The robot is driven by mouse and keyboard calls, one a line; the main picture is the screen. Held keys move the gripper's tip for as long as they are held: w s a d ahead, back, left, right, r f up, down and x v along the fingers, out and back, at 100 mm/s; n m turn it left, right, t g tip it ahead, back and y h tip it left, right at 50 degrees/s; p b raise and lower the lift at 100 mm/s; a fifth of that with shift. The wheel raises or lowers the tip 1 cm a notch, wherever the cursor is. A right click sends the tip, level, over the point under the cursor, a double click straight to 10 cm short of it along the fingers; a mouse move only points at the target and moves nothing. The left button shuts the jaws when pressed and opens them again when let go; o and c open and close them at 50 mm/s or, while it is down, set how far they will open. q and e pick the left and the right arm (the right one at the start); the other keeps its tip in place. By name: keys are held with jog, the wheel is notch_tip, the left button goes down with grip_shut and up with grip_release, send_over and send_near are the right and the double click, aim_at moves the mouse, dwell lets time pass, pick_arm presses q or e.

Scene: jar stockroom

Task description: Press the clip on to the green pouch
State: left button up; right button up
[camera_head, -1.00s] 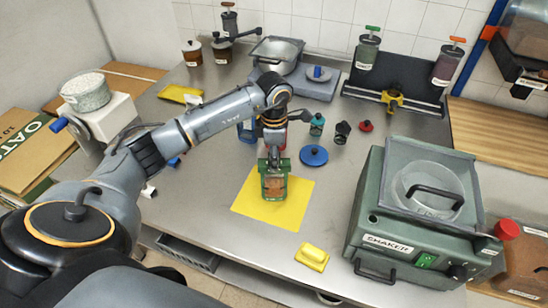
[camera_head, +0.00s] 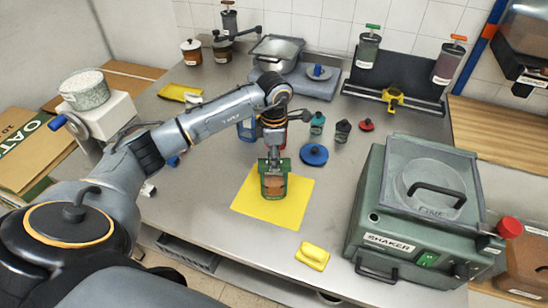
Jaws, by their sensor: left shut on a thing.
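The green pouch (camera_head: 274,186) stands upright on the yellow mat (camera_head: 298,204) in the middle of the counter. It has a brown patch on its front. My left gripper (camera_head: 273,164) points down at the pouch's top edge and is shut there. The clip is too small and too covered by the fingers to make out clearly. My right gripper is not in view.
The green shaker machine (camera_head: 395,238) fills the right front. A yellow block (camera_head: 312,256) lies near the front edge. A pot (camera_head: 277,52) stands on a scale at the back.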

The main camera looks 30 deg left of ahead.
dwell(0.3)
pick_arm(q)
jog(key=o, duration=1.4)
jog(key=shift+r, duration=0.15)
jog(key=shift+r+p, duration=2.05)
jog(key=shift+r, duration=1.35)
grip_shut()
